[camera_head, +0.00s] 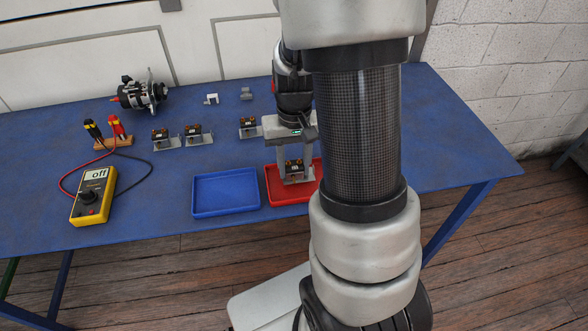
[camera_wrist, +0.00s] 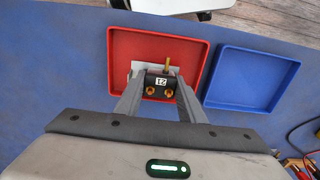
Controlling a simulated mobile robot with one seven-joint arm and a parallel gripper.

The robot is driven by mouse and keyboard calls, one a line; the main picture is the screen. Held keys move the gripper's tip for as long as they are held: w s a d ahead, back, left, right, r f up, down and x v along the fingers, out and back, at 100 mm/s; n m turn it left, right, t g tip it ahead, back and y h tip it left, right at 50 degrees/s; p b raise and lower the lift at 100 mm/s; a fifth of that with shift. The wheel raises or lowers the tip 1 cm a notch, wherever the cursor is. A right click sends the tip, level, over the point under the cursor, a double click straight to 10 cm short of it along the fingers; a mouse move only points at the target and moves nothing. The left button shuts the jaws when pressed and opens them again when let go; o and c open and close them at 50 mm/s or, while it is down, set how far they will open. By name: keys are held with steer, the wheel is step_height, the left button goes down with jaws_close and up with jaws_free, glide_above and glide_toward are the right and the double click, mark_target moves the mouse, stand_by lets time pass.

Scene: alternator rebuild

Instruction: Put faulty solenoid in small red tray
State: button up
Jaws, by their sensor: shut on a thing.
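My gripper (camera_head: 295,170) is shut on a solenoid (camera_head: 294,166), a small black block with brass terminals and a grey metal bracket. In the wrist view the solenoid (camera_wrist: 160,83) sits between the fingertips (camera_wrist: 160,95), with a white number label facing the camera. The small red tray (camera_head: 278,198) lies directly below it near the table's front edge. In the wrist view the solenoid shows within the outline of the red tray (camera_wrist: 120,45). I cannot tell whether it touches the tray floor. My arm hides the tray's right part in the head view.
A blue tray (camera_head: 225,193) lies just left of the red one. Other solenoids (camera_head: 160,136) (camera_head: 194,132) (camera_head: 248,125) stand behind. A yellow multimeter (camera_head: 92,196) reading off, a probe block (camera_head: 113,143), an alternator (camera_head: 143,93) and small metal parts (camera_head: 211,99) are further left or back.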

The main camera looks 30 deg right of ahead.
steer(key=shift+f, duration=0.6)
steer(key=shift+f, duration=0.2)
steer(key=o, duration=1.2)
